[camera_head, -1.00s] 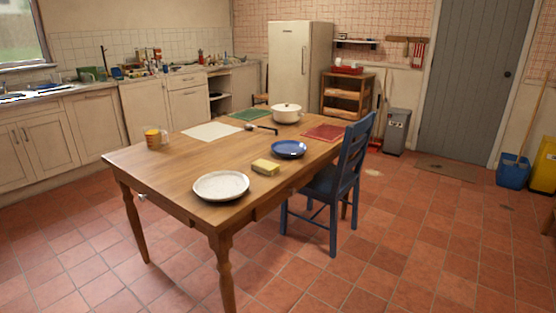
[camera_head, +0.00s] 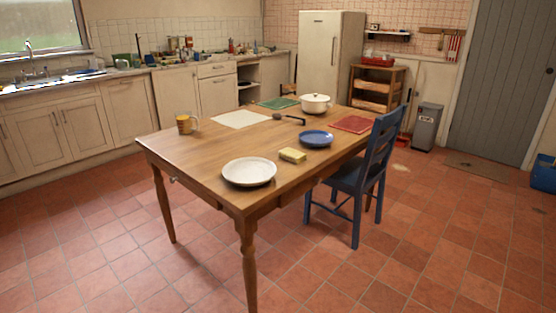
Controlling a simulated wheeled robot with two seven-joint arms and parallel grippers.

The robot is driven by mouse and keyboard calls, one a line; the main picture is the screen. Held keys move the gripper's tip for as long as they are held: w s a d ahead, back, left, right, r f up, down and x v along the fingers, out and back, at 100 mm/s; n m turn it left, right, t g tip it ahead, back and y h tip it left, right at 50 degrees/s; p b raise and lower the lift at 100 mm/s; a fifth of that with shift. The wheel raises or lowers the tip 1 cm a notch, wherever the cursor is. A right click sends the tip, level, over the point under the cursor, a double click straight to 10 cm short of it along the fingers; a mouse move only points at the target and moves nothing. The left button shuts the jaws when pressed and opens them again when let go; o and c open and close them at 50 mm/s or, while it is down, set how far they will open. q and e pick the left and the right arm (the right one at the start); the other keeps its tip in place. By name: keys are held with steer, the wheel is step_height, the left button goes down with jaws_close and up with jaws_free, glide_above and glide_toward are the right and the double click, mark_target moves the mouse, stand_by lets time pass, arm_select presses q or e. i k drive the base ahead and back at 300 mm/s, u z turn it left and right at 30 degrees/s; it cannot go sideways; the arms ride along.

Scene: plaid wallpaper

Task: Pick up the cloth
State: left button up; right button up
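No single item is plainly the cloth. A flat white piece (camera_head: 240,119) lies on the wooden table (camera_head: 205,156) at its far left side. A flat red piece (camera_head: 353,124) lies at the right side and a flat green piece (camera_head: 278,103) at the far end. I cannot tell whether these are cloths or mats. A red and white striped towel-like piece (camera_head: 454,48) hangs on the back wall, right of the fridge. Neither of my grippers is in view.
The table also holds a white plate (camera_head: 249,172), yellow sponge (camera_head: 292,155), blue plate (camera_head: 316,138), white pot (camera_head: 315,104) and mug (camera_head: 186,123). A blue chair (camera_head: 368,178) stands at its right side. The tiled floor (camera_head: 440,240) is clear in front and right.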

mark_target(293, 155)
steer(key=u, duration=0.4)
steer(key=k, duration=0.45)
steer(key=z, duration=0.65)
steer(key=i, duration=1.75)
steer(key=u, duration=0.45)
